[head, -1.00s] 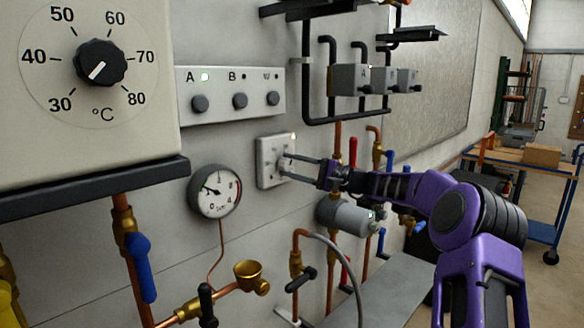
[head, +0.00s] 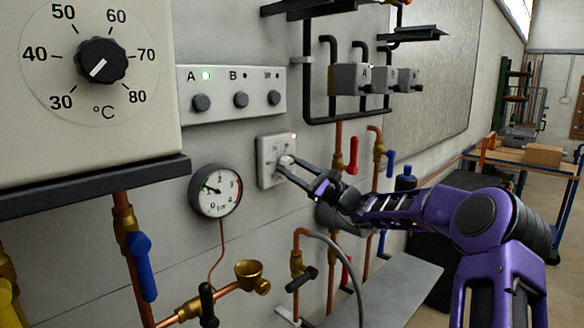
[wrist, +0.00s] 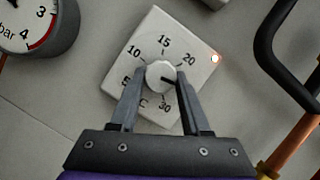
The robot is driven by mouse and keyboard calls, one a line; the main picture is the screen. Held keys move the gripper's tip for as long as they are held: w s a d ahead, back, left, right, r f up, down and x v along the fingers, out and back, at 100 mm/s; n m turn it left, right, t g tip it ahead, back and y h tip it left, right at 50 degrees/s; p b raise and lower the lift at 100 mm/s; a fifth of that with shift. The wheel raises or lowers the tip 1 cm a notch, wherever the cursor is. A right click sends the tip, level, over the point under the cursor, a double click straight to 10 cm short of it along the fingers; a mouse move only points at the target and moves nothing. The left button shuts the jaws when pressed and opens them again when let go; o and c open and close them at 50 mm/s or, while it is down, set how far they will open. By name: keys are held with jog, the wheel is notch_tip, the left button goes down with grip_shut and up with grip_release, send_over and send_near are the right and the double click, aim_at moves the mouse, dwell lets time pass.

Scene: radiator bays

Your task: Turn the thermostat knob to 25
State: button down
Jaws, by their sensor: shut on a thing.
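The thermostat is a white square plate (head: 265,150) on the wall; it also shows, tilted, in the wrist view (wrist: 140,62). Its numbers 10, 15, 20 and 30 are readable; the 5 is partly covered and the 25 is hidden behind my right finger. The round white knob (wrist: 159,72) sits between the fingertips of my gripper (wrist: 160,76), which is shut on it. The knob's dark mark points right and slightly down, between 20 and 30, toward the hidden part of the scale. In the head view my gripper (head: 284,165) reaches the plate from the right.
A pressure gauge (head: 215,191) hangs left of the thermostat. A switch panel with A lit (head: 231,91) and a large °C dial (head: 101,61) are above left. Black pipes (head: 305,85), a red valve lever (head: 353,155) and copper pipes are close on the right.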

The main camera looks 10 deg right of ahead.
jog(key=shift+m, duration=0.5)
jog(key=shift+c, duration=1.8)
grip_release()
jog(key=v, duration=1.7)
jog(key=shift+s+f+b, duration=0.2)
jog(key=shift+s+b, duration=0.1)
